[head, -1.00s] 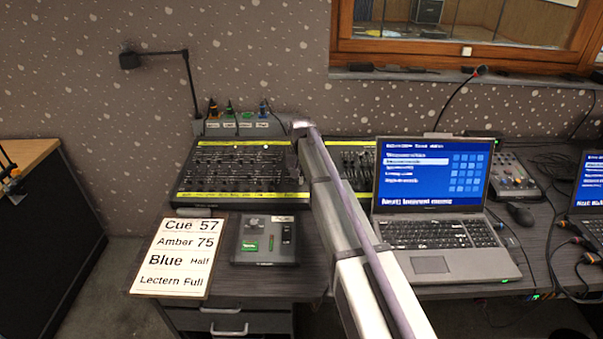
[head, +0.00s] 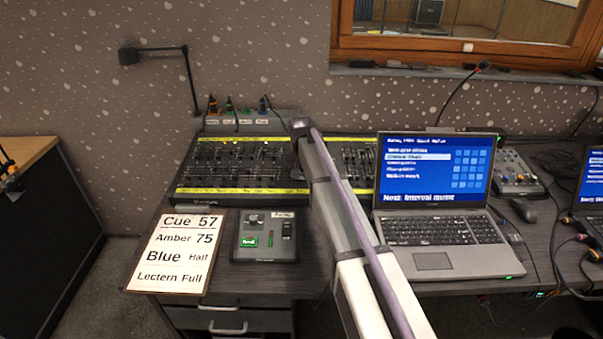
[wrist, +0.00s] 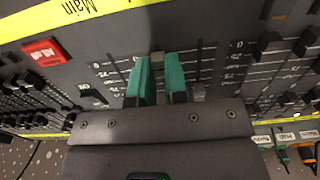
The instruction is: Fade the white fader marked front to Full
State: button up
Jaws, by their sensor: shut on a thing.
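The fader console (head: 230,202) lies on the desk, with black sliders and yellow label strips. My arm reaches over its right part and hides the gripper in the head view. In the wrist view my gripper (wrist: 160,78), with green fingers, is down at the panel. It is shut on a greyish fader cap (wrist: 157,60), which shows between the fingertips. Scale lines run on both sides of the slot. The word front is not legible in either view.
Black fader caps (wrist: 270,42) stand close on the right, and a red button (wrist: 45,51) is on the left. A cue card (head: 172,252) and a small control box (head: 264,236) lie before the console. A laptop (head: 437,200) stands right of my arm.

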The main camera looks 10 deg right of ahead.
jog(key=shift+w+d+r, duration=0.1)
jog(key=shift+w+d, duration=0.1)
jog(key=shift+w, duration=0.7)
jog(key=shift+w+d+r, duration=0.1)
jog(key=shift+w+d, duration=0.05)
jog(key=shift+w, duration=0.8)
jog(key=shift+w+d+r, duration=0.1)
jog(key=shift+w+d, duration=0.1)
jog(key=shift+w, duration=0.7)
jog(key=o, duration=0.4)
jog(key=shift+r+p, duration=1.2)
jog(key=shift+p, duration=0.3)
notch_tip(320, 180, up, 11)
jog(key=s+p, duration=0.1)
jog(key=p, duration=1)
jog(key=shift+a+f, duration=0.1)
jog(key=s+a+n+g, duration=0.1)
jog(key=s+n, duration=0.1)
jog(key=s, duration=3.7)
